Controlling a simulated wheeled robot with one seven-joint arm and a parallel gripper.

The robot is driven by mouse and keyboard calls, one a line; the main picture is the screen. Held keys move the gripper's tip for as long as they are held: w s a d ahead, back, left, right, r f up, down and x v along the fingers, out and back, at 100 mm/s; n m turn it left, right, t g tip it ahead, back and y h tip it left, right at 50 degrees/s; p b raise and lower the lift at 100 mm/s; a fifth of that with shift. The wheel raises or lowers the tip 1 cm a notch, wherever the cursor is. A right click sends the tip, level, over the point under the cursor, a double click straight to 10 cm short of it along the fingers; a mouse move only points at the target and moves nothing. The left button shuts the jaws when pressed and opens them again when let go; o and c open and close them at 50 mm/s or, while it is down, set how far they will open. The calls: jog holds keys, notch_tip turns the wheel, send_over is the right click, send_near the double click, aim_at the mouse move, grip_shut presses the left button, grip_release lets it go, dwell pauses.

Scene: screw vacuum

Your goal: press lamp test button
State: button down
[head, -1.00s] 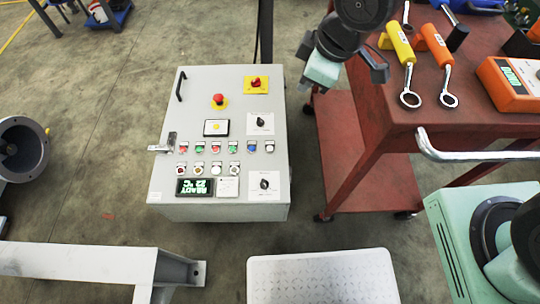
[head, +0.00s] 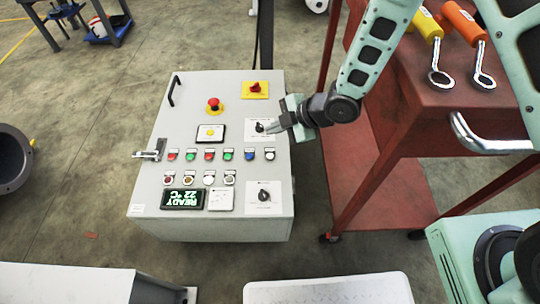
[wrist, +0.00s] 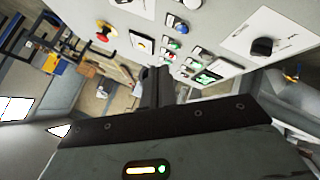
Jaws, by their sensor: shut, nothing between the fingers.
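The grey control panel (head: 150,190) faces up with two rows of small coloured buttons and lamps. The upper row has red, green and blue ones, with a blue button (head: 249,155) and a white button (head: 270,155) at its right end. Labels are too small to read, so I cannot tell which one is the lamp test button. My gripper (head: 271,129) is shut and empty, its tips over or beside the upper black selector knob (head: 260,127); contact cannot be told. In the wrist view my shut fingers (wrist: 157,82) point towards the panel.
A red emergency stop (head: 213,104), a red-yellow switch (head: 255,90) and a lower black knob (head: 264,196) stand up from the panel. A door handle (head: 150,153) juts out at left. A red cart (head: 420,110) with tools stands at right.

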jog(key=shift+f, duration=0.1)
notch_tip(320, 180, down, 9)
jog(key=b, duration=0.6)
jog(key=shift+r+b, duration=0.2)
jog(key=shift+b, duration=0.15)
jog(key=shift+f, duration=0.1)
dwell(1.4)
jog(key=shift+f+b, duration=0.3)
jog(key=shift+f+b, duration=0.35)
jog(key=shift+f, duration=0.1)
dwell(0.6)
jog(key=shift+r, duration=0.1)
jog(key=shift+r+p, duration=0.7)
jog(key=shift+r, duration=0.1)
jog(key=shift+r, duration=0.1)
jog(key=shift+r+p, duration=1.9)
jog(key=shift+r, duration=0.5)
